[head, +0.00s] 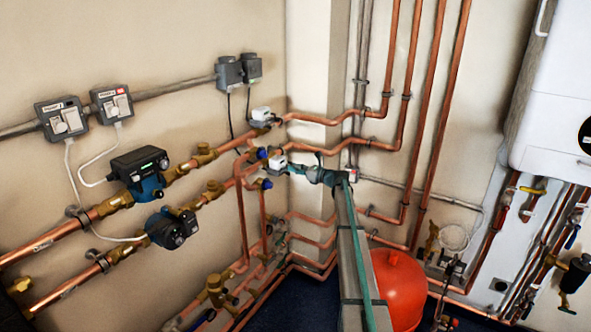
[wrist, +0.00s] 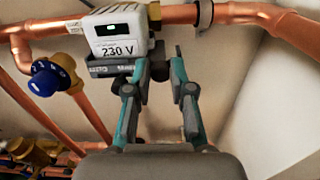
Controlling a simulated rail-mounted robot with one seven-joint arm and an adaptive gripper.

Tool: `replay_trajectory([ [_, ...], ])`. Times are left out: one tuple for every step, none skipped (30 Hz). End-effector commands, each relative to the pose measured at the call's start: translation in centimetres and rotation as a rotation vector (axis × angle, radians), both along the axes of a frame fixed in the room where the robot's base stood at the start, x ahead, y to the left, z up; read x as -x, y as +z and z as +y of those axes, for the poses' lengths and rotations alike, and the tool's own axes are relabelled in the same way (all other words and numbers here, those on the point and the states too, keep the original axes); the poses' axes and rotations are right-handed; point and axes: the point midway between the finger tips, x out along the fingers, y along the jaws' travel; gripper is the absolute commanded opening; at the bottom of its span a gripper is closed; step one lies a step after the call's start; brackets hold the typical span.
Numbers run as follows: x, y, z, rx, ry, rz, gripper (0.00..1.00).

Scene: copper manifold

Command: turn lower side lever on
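A white valve actuator box marked "230 V" (wrist: 118,32) sits on a horizontal copper pipe in the wrist view. In the head view, the lower of two white actuator boxes (head: 276,162) is right by my gripper (head: 297,169). In the wrist view my gripper (wrist: 161,60) has its two fingers apart, with the left fingertip at the box's lower right corner, overlapping it in view. A small dark piece shows between the fingertips; I cannot tell whether it is the lever. I cannot tell whether the fingers touch the box.
A blue valve knob (wrist: 48,77) is left of the box. The upper white actuator (head: 262,115) is above on a parallel pipe. Copper pipes run close around and below. Two pumps (head: 140,172) are on the left, a red vessel (head: 398,288) at the lower right.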

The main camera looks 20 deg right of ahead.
Motion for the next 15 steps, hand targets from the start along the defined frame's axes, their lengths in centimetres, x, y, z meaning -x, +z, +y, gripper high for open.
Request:
replay_trajectory([
  [0.01,0.01,0.00,0.000,0.000,0.000,0.09],
  [0.01,0.01,0.00,0.000,0.000,0.000,0.04],
  [0.01,0.01,0.00,0.000,0.000,0.000,0.00],
  [0.01,0.01,0.00,0.000,0.000,0.000,0.00],
  [0.01,0.01,0.00,0.000,0.000,0.000,0.00],
  [0.01,0.01,0.00,0.000,0.001,0.000,0.00],
  [0.01,0.01,0.00,0.000,0.001,0.000,0.00],
  [0.02,-0.01,0.01,0.001,0.001,-0.001,0.00],
  [0.02,-0.02,0.01,0.002,0.001,-0.002,0.00],
  [0.02,-0.04,0.01,0.004,0.001,-0.003,0.00],
  [0.02,-0.06,0.01,0.007,0.001,-0.005,0.00],
  [0.03,-0.09,0.02,0.011,0.001,-0.008,0.00],
  [0.03,-0.12,0.02,0.016,0.001,-0.011,0.00],
  [0.02,-0.16,0.01,0.022,0.001,-0.015,0.00],
  [0.02,-0.20,0.01,0.033,0.001,-0.023,0.00],
])
